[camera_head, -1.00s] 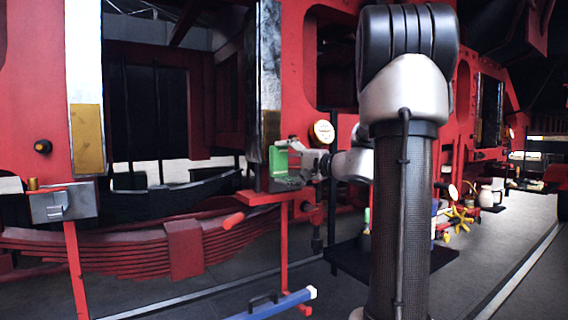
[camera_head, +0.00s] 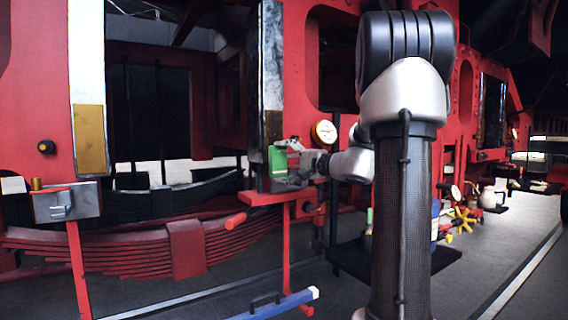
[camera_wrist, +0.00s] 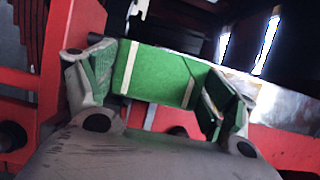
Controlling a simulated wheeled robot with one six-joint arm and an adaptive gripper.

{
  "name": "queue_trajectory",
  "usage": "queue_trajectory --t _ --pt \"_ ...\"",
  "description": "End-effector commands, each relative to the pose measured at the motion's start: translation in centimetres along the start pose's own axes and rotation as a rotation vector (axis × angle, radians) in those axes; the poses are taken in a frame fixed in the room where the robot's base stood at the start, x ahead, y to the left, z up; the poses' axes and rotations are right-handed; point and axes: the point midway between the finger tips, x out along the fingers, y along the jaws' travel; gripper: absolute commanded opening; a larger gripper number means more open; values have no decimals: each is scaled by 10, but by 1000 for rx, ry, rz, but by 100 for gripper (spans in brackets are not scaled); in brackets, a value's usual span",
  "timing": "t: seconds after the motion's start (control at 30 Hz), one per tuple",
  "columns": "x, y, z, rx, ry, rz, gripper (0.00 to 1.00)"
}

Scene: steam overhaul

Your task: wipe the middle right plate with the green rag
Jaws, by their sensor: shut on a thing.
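My gripper (camera_head: 292,164) is shut on the green rag (camera_head: 278,158), which looks like a folded green block. In the wrist view the rag (camera_wrist: 155,75) spans between the two fingers of my gripper (camera_wrist: 160,85). In the head view the rag is in front of the lower, dark part of a tall upright plate (camera_head: 270,60) with a mottled pale upper part. I cannot tell whether the rag touches it. Another upright plate (camera_head: 88,140), white above and brass-coloured below, stands at the left. I cannot tell for sure which is the middle right plate.
A red bracket (camera_head: 262,198) is just below my gripper. A round gauge (camera_head: 325,132) is close by on the red frame. A grey box (camera_head: 65,205) is at the left. A blue bar (camera_head: 275,306) is low in front. A dark tray (camera_head: 350,262) is beside my arm.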

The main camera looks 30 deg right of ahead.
Motion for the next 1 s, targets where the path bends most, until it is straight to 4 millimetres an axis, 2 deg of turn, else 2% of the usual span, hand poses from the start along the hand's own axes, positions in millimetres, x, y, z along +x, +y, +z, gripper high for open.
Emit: queue_trajectory --t 0.27,0.6,0.87,1.0 --pt "2 -3 -1 -2 0 0 65" --pt "1 -34 0 -2 0 0 65" --pt "1 -44 0 -2 -1 0 65" --pt "2 -57 0 -3 0 -1 65"
